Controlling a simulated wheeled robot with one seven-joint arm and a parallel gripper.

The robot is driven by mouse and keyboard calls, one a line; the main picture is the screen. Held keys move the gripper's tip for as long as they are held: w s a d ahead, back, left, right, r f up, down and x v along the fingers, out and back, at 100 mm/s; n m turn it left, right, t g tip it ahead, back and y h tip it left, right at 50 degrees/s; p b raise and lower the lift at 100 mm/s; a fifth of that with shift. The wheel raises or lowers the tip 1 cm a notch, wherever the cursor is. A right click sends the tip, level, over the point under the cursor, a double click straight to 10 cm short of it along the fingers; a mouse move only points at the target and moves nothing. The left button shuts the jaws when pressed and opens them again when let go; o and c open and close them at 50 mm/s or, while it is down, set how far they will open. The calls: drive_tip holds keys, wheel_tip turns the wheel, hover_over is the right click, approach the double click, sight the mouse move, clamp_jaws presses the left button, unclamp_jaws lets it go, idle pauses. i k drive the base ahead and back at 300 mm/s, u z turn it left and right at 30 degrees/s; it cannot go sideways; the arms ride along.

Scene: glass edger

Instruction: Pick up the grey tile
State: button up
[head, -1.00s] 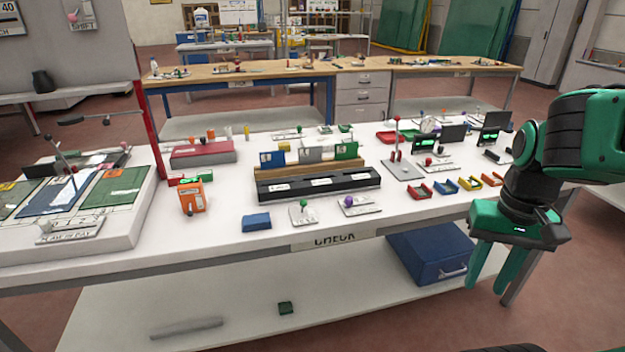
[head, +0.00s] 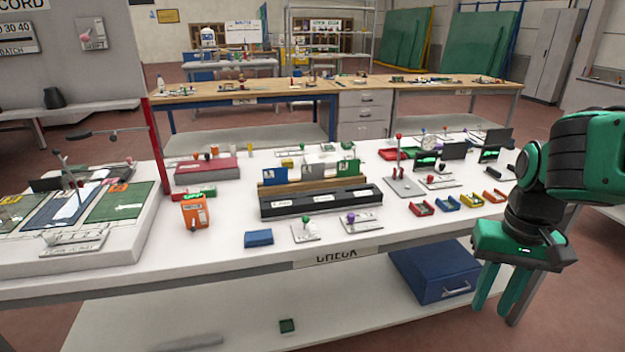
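The grey tile (head: 311,171) appears to be the pale grey upright piece on the wooden rack (head: 270,188). It stands between a blue tile (head: 274,177) and a green tile (head: 348,168). A black holder with white labels (head: 322,201) lies in front of the rack and hides its lower front. My gripper (head: 494,303) hangs at the right, in front of the table edge, with its green fingers pointing down. The fingers are apart with nothing visible between them. It is well to the right of the grey tile.
The white table (head: 380,250) holds an orange device (head: 195,211), a blue block (head: 258,238), two small lever plates and several coloured trays near its front. A red post (head: 158,140) stands at left. A blue drawer box (head: 436,274) sits below the table.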

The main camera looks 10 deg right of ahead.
sight(310, 172)
drive_tip(key=k, duration=0.45)
drive_tip(key=u, duration=1.7)
drive_tip(key=i, duration=1.45)
drive_tip(key=z, duration=2.2)
drive_tip(key=i, duration=0.8)
drive_tip(key=u, duration=0.05)
